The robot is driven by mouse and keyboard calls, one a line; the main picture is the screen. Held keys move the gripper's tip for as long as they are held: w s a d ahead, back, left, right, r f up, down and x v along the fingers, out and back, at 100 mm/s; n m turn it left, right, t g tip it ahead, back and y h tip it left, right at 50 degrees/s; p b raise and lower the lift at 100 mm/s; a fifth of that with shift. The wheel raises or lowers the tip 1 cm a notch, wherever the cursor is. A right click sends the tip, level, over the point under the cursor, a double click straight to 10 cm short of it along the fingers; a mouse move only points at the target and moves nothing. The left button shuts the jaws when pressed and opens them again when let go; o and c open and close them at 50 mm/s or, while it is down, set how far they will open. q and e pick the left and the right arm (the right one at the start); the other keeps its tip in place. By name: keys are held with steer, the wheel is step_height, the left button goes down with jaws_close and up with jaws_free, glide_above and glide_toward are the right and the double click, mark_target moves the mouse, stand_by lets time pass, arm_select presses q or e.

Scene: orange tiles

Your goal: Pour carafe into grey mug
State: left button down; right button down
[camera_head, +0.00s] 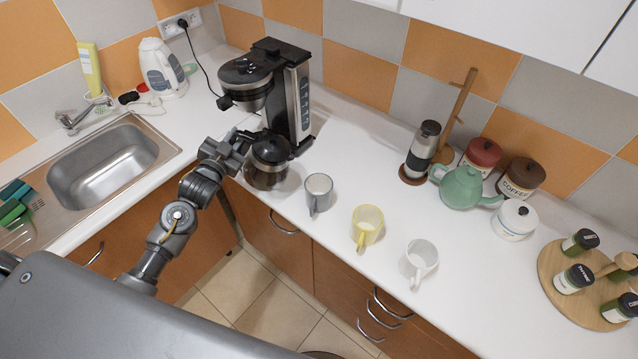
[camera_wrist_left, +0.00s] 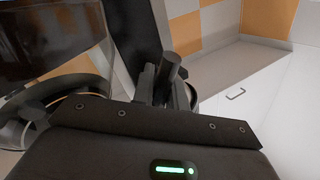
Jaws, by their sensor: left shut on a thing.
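The carafe (camera_head: 268,173), dark glass with a black lid, is upright at the counter's front edge, in front of the coffee maker. I cannot tell whether it touches the counter. My left gripper (camera_head: 245,142) is shut on its handle, on the carafe's left side. In the left wrist view, dark glass, likely the carafe (camera_wrist_left: 50,40), fills the upper left, and the gripper (camera_wrist_left: 167,88) is partly hidden by its own housing. The grey mug (camera_head: 318,190) stands upright on the counter, a little right of the carafe. My right gripper is not in view.
A black coffee maker (camera_head: 298,100) stands behind the carafe. A yellow mug (camera_head: 367,224) and a white mug (camera_head: 419,259) stand right of the grey mug. A teal teapot (camera_head: 461,187), canisters and a spice rack (camera_head: 556,262) are further right. The sink (camera_head: 105,165) is left.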

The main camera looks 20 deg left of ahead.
mark_target(251, 139)
arm_select(q)
steer(key=shift+d+r+m+p, duration=0.35)
steer(key=shift+d+r+m, duration=0.75)
steer(key=shift+r, duration=0.15)
steer(key=shift+d+f, duration=0.15)
steer(key=shift+d, duration=0.1)
steer(key=shift+d+f+m+b, duration=0.2)
steer(key=shift+d+m+b, duration=0.6)
steer(key=shift+d, duration=0.15)
steer(key=shift+d+r+m, duration=0.6)
steer(key=shift+d+m, duration=0.3)
steer(key=shift+d+r, duration=0.1)
steer(key=shift+r, duration=0.05)
steer(key=shift+d+r+m, duration=0.1)
steer(key=shift+r+m, duration=0.15)
steer(key=shift+m, duration=0.05)
